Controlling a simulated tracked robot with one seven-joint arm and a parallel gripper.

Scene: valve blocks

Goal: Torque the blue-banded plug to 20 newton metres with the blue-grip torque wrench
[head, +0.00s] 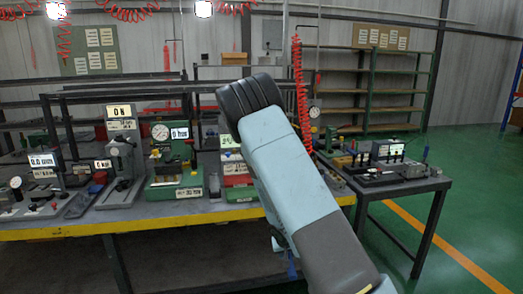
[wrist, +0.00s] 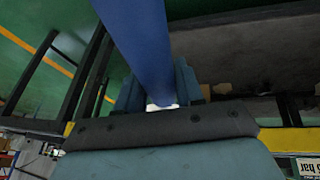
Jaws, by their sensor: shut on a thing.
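In the wrist view a long blue handle (wrist: 140,45), which looks like the blue-grip torque wrench, runs from the top edge down into my gripper (wrist: 160,104). My gripper is shut on it, with a finger on either side. The rest of the wrench is out of frame or hidden. In the head view my arm hides my gripper, and a small piece of blue (head: 292,265) shows below the arm, in front of the bench. I cannot make out the blue-banded plug in either view.
A yellow-edged workbench (head: 150,224) carries several test stands and gauges, including a green stand (head: 175,170). A smaller dark table (head: 400,187) with blocks and fixtures stands to the right. A red coiled hose (head: 299,95) hangs behind my arm. Green floor at far right is open.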

